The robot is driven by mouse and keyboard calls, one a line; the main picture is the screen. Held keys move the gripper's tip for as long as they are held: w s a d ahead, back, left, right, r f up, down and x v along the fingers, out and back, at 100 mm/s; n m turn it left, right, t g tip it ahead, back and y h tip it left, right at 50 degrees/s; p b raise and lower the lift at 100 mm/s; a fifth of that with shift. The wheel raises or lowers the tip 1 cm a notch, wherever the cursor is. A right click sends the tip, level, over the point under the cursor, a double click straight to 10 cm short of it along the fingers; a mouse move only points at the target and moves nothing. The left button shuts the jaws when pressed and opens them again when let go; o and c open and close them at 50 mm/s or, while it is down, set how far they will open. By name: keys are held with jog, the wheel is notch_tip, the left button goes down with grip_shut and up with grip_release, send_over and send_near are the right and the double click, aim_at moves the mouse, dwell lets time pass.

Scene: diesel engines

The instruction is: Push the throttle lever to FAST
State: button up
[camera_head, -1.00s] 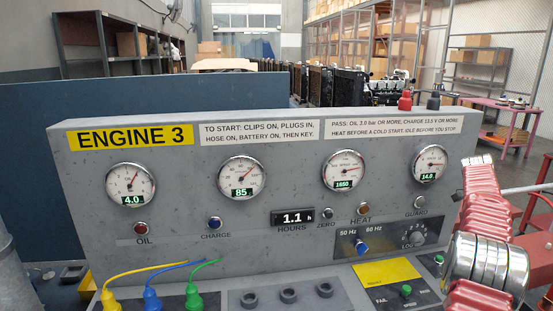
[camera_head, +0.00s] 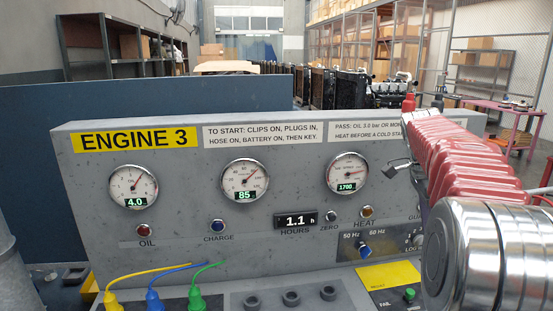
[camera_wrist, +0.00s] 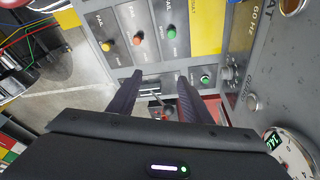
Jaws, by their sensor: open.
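My gripper (camera_wrist: 161,77) shows in the wrist view as two dark fingers standing apart over the panel. A small metal piece with a reddish part (camera_wrist: 156,104) shows between the fingers; I cannot tell surely whether it is the throttle lever, or whether a finger touches it. In the head view my red-sleeved arm covers the panel's right end, and neither the gripper nor the lever shows there. The speed gauge (camera_head: 347,174) reads 1700.
Green (camera_wrist: 171,32) and orange buttons (camera_wrist: 137,38) lie beyond the fingers in the wrist view.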

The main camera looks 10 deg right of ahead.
jog(key=s+a+n+t, duration=0.25)
jog(key=a+n, duration=0.35)
jog(key=a, duration=0.5)
jog(key=s+a+n+t, duration=0.25)
jog(key=a+n, duration=0.35)
jog(key=a, duration=0.4)
jog(key=s+a+f+n+t+y, duration=0.1)
jog(key=s+a+f+n, duration=0.3)
jog(key=a, duration=0.3)
jog(key=s+a+f+n+t+y, duration=0.1)
jog(key=s+a+f+n+y, duration=0.1)
jog(key=s+a+f+n, duration=0.2)
jog(key=s+a+n, duration=0.3)
jog(key=shift+s+f, duration=0.25)
jog(key=shift+s, duration=0.05)
